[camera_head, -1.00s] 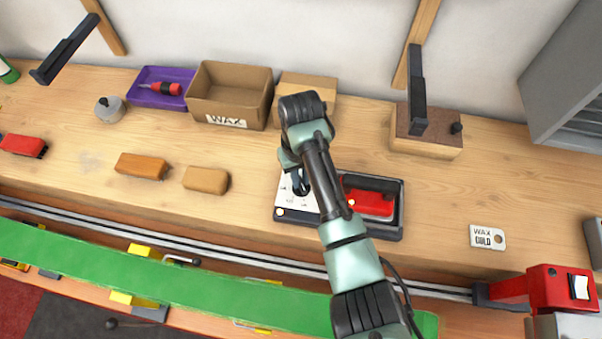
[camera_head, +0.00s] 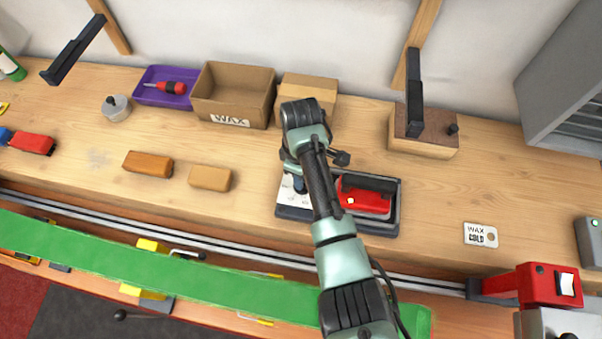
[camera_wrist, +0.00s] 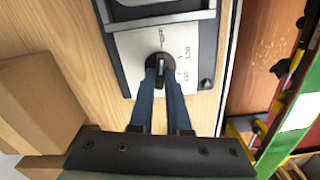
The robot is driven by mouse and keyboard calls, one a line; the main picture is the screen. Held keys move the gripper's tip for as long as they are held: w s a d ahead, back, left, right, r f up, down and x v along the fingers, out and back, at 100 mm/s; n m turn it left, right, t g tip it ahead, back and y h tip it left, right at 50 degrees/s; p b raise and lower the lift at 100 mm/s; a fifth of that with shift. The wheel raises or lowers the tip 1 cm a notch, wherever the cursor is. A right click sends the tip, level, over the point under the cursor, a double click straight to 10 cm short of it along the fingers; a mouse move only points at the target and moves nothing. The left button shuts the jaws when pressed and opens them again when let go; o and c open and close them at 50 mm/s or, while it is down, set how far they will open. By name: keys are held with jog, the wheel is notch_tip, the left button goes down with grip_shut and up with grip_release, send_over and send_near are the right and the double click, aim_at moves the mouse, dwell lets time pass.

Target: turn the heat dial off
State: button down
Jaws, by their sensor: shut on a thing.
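The heat dial (camera_wrist: 160,68) is a black round knob with a pale pointer line, on a white plate with printed marks (camera_wrist: 186,48). In the wrist view its pointer runs roughly along the plate toward the top mark. My gripper (camera_wrist: 161,84) is shut on the dial, with its two blue fingers on either side of it. In the head view my gripper (camera_head: 299,183) is over the white plate, and my arm hides the dial. The red iron (camera_head: 364,198) rests in the dark tray (camera_head: 384,229) to the right of the plate.
An open cardboard box marked WAX (camera_head: 232,117) and a plain box (camera_head: 307,86) stand behind. Wax bars (camera_head: 209,178) lie to the left. A green ski (camera_head: 190,273) runs along the front. A WAX COLD tag (camera_head: 481,235) lies on clear bench at right.

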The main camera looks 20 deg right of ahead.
jog(key=shift+n, duration=0.4)
jog(key=c, duration=0.9)
grip_release()
jog(key=shift+r, duration=0.1)
notch_tip(320, 180, up, 13)
jog(key=shift+f, duration=0.1)
